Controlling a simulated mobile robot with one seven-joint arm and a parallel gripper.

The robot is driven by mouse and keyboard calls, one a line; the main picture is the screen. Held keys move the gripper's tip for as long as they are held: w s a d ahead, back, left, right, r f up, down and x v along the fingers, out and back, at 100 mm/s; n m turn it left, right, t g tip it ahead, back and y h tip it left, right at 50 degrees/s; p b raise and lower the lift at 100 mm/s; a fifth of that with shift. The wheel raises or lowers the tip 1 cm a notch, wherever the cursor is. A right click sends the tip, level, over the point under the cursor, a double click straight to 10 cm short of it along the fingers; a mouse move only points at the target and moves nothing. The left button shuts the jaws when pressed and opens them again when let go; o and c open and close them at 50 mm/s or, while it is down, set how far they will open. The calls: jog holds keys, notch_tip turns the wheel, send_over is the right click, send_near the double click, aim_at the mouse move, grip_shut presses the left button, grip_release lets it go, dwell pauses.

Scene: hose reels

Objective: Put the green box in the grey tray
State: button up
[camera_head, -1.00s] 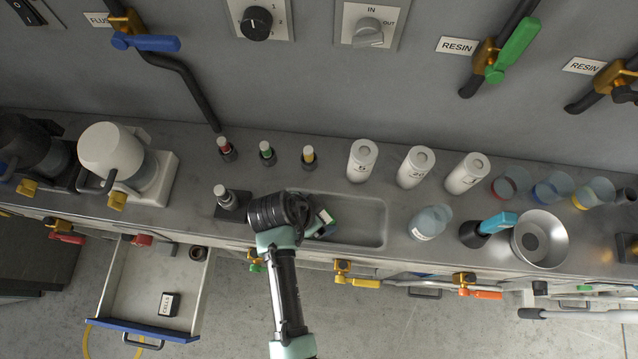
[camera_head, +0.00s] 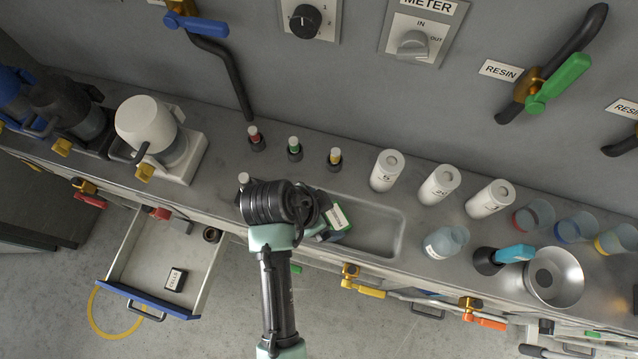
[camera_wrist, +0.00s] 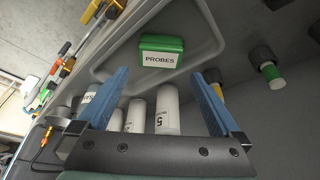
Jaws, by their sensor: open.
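The green box (camera_wrist: 160,52), labelled PROBES, shows whole in the wrist view, beyond my fingertips and between their lines. In the head view the box (camera_head: 338,219) is partly hidden by my wrist. My gripper (camera_wrist: 161,74) is open, with its two blue fingers apart and nothing between them; the box looks clear of both. The grey tray (camera_head: 382,232) is a shallow rounded recess in the counter. The box appears within its outline, at the left end in the head view; its base contact is hard to see. The tray rim (camera_wrist: 215,40) curves around the box in the wrist view.
White bottles (camera_head: 386,170) stand behind the tray. A clear jar (camera_head: 445,242), a blue-handled tool (camera_head: 512,254) and a metal funnel (camera_head: 553,278) stand to its right. Small capped vials (camera_head: 294,148) stand behind left. An open drawer (camera_head: 150,262) juts out at front left.

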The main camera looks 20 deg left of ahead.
jog(key=shift+v, duration=2.25)
jog(key=shift+f, duration=0.1)
